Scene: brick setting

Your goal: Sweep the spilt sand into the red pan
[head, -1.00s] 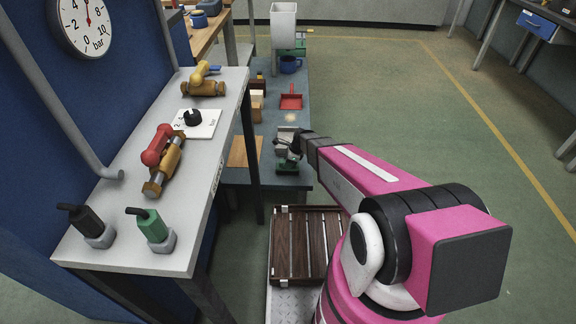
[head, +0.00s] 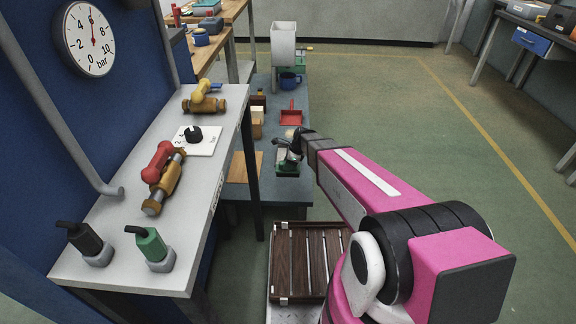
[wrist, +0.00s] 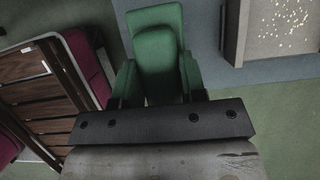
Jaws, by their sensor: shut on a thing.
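My gripper (head: 289,156) is low over the near end of the blue-grey low table. It is shut on a green blocky thing (wrist: 158,62), which fills the space between the fingers in the wrist view. Whether it has bristles underneath is hidden. A small pale patch of sand (head: 290,133) shows between pan and gripper, partly behind my wrist.
A wooden board (head: 245,167) lies left of the gripper. A blue mug (head: 290,80) stands behind the pan. A slatted crate (head: 305,262) is nearer. A valve bench (head: 120,235) stands left.

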